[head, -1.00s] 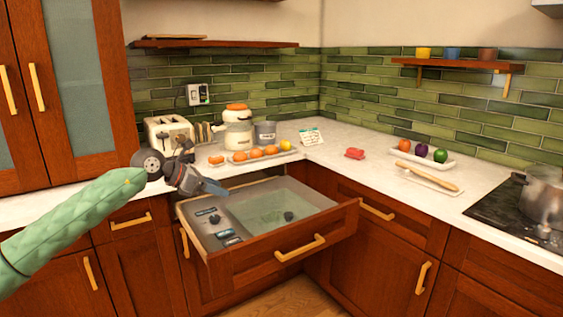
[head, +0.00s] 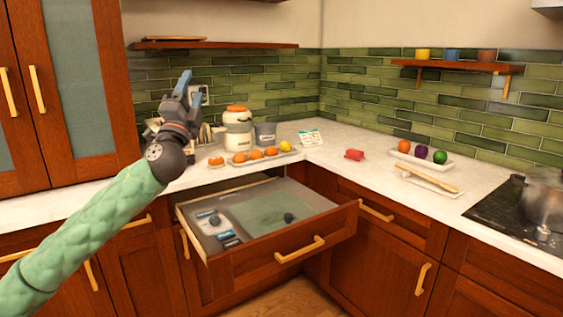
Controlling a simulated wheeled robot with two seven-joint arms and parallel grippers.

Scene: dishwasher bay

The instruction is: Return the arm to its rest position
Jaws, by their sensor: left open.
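My left gripper (head: 184,88) points upward in front of the tiled back wall, at the left of the head view. It is open, and nothing shows between its fingers. My green-sleeved left arm comes in from the lower left, and its wrist hides most of the toaster (head: 153,127). My right gripper is not in view.
An open drawer (head: 282,252) juts out below the counter, with several small dark items inside. A tray of oranges (head: 272,157), a white jar (head: 238,130) and a grey canister (head: 265,134) stand behind it. A pot (head: 545,195) sits on the stove at right. Cabinets stand at left.

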